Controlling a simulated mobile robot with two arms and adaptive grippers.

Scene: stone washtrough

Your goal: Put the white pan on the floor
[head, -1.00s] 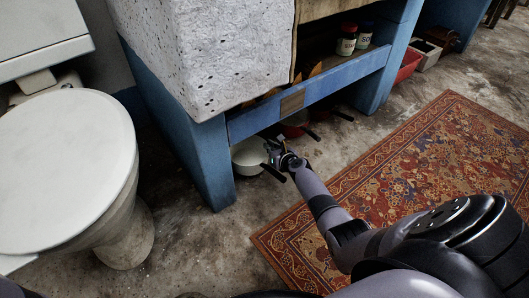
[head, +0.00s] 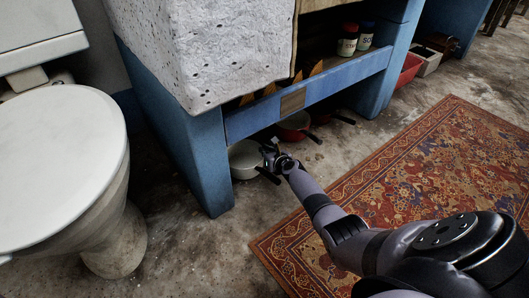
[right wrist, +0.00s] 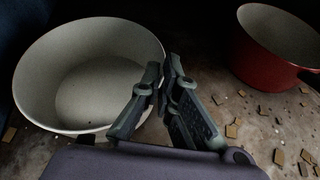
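The white pan (head: 244,159) sits low under the stone trough, just right of the blue front leg. In the right wrist view the white pan (right wrist: 75,75) opens toward the camera and looks empty. Its dark handle (head: 268,176) points to the lower right. My right gripper (head: 269,149) is at the pan's right side. In the wrist view its fingers (right wrist: 164,66) are close together with the pan's thin rim between them, one inside and one outside. The fingers hide part of that rim. I cannot tell if the pan is clear of the ground. My left gripper is not in view.
A red pan (head: 293,127) stands right of the white one, also in the wrist view (right wrist: 262,60). The blue frame (head: 205,160) and trough (head: 225,50) overhang. A toilet (head: 60,170) stands left, a patterned rug (head: 420,190) lies right. Bare floor (head: 195,240) lies between.

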